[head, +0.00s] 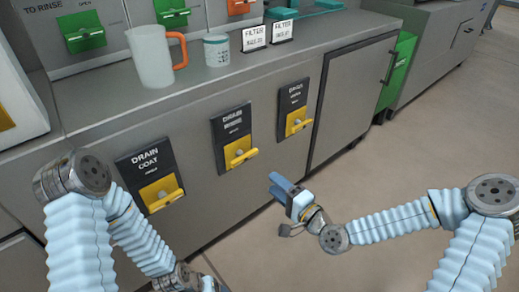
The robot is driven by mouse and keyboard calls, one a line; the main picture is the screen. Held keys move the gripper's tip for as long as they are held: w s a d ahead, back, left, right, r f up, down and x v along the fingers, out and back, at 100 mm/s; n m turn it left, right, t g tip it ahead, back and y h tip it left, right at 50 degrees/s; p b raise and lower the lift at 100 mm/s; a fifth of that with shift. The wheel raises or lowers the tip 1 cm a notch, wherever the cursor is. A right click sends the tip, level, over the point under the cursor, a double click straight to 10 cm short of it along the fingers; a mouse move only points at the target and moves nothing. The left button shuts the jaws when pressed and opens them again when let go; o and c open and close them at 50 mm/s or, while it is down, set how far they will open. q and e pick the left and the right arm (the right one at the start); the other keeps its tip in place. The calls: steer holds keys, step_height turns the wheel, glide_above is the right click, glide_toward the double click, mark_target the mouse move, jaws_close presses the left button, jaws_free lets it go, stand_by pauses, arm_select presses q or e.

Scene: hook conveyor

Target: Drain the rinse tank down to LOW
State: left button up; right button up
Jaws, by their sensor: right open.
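Three drain panels with yellow handles sit on the grey cabinet front. The left panel (144,158) reads DRAIN COAT. The middle panel (232,121) looks like DRAIN RINSE, though its print is blurred, and its yellow handle (241,157) sticks out below the label. The right panel (292,93) has a label too small to read surely. My right gripper (278,184) is open and empty, in front of the cabinet, below and right of the middle handle and apart from it. My left arm comes down at the left; its gripper is out of frame. No rinse tank level mark shows.
On the counter (120,108) stand a clear jug (151,62) with an orange handle, a white cup (216,50) and two FILTER cards (254,37). Behind are a green TO RINSE handle (84,38) and other handles. Floor at right is clear.

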mark_target(246, 159)
steer(key=x, duration=1.3)
steer(key=shift+p, duration=0.35)
steer(key=shift+s, duration=0.1)
jaws_close()
